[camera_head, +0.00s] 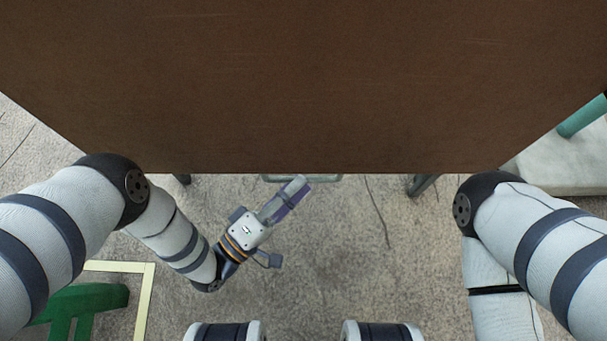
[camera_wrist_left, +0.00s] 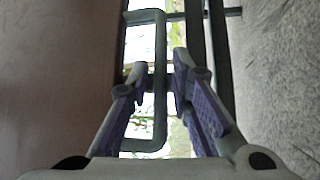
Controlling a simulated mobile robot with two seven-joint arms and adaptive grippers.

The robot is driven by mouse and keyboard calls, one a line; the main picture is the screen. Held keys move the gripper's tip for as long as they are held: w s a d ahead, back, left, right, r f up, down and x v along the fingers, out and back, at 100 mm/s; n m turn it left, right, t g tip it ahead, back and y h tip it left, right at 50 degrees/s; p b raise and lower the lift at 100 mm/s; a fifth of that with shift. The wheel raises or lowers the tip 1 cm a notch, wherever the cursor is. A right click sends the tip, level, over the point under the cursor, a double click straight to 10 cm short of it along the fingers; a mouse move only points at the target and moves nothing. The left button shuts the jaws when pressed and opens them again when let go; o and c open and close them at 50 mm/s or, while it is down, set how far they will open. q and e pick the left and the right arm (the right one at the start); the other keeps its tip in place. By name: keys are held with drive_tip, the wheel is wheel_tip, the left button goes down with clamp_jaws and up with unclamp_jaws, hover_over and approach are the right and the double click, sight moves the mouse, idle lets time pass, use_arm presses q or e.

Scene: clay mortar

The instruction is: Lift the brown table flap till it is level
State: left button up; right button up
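The brown table flap (camera_head: 300,90) fills the upper part of the head view. Its near edge runs straight across the picture. In the left wrist view a brown surface (camera_wrist_left: 55,75) stands along the left side. A grey loop handle (camera_head: 328,178) shows just past the edge in the head view. It also shows in the left wrist view (camera_wrist_left: 159,45). My left gripper (camera_head: 293,192) is just in front of the edge, by the handle. Its fingers (camera_wrist_left: 158,80) are apart, with the handle's bar between them; I cannot tell whether they touch it. My right gripper is out of view.
Dark table legs (camera_head: 422,184) show below the edge. A green stool-like object (camera_head: 85,300) and a pale yellow frame (camera_head: 146,300) are at lower left. A teal bar (camera_head: 582,118) and a pale slab (camera_head: 565,165) are at right. The middle floor is clear.

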use_arm(q)
drive_tip(key=shift+b+x, duration=0.3)
drive_tip(key=shift+x, duration=1.15)
clamp_jaws()
drive_tip(key=shift+a, duration=0.1)
